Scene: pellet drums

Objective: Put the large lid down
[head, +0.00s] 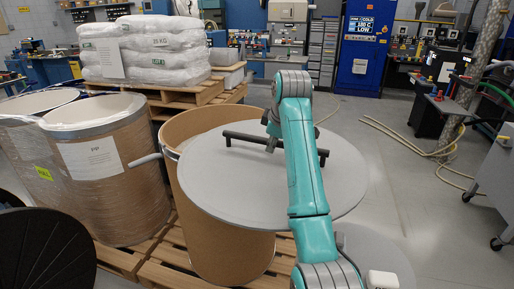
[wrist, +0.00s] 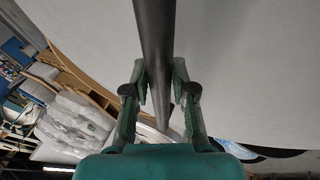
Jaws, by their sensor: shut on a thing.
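The large lid (head: 225,185) is a wide grey disc with a dark bar handle (head: 310,153) across its top. My gripper (head: 271,143) is shut on the handle; in the wrist view my gripper (wrist: 160,90) has its fingers on both sides of the dark bar (wrist: 155,45). The lid is held over the right part of an open brown drum (head: 225,245), overhanging it to the right. The drum's rim shows at its left and back; the lid hides the rest of its mouth. I cannot tell whether lid and drum touch.
Two more brown drums (head: 110,185) stand at the left on a wooden pallet (head: 165,270). White sacks (head: 150,55) are stacked on pallets behind. A dark round disc (head: 45,255) is at the lower left. Grey floor (head: 400,185) is open at the right, with yellow hoses (head: 410,148) beyond.

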